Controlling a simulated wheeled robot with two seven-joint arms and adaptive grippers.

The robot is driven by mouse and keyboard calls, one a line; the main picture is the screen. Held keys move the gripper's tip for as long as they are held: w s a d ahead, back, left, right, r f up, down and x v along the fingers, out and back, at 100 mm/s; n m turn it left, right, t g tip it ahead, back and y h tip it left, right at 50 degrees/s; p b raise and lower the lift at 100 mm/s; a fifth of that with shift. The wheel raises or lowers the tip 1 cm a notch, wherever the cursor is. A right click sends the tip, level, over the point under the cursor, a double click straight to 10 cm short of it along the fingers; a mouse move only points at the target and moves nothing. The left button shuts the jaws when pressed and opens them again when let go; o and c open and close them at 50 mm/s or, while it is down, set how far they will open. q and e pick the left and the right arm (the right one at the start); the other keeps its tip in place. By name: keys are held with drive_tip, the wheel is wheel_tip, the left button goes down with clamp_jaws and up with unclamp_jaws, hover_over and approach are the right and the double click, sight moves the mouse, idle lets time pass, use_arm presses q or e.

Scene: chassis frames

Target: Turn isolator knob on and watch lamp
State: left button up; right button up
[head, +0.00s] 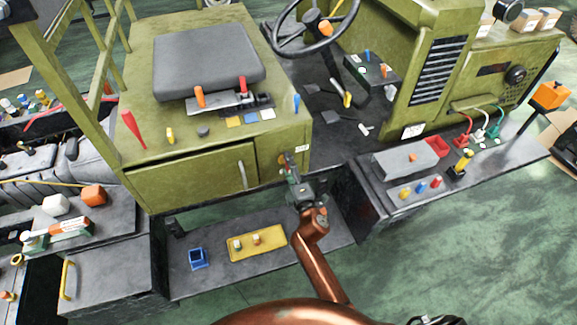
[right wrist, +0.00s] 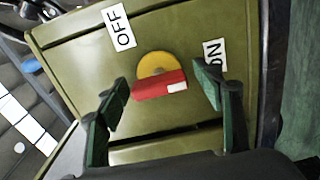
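The isolator knob (right wrist: 160,88) is a red bar on a yellow disc (right wrist: 155,64), set in an olive panel. Its white-marked end points to the right in the right wrist view, the side of the ON label (right wrist: 214,53). The OFF label (right wrist: 118,27) is at upper left. My right gripper (right wrist: 160,103) is open, with one green-padded finger on each side of the bar and visible gaps to it. In the head view my right gripper (head: 289,168) is at the seat box's right front corner and largely hides the knob. I cannot identify the lamp.
A cabinet door with a handle (head: 242,175) is left of my right gripper. Below lies a dark shelf with a yellow tray (head: 270,248) and a blue holder (head: 198,258). A dark side bench (head: 390,205) stands to the right. Green floor is clear at lower right.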

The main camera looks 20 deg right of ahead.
drive_tip(key=s, duration=1.2)
drive_tip(key=shift+d, duration=0.2)
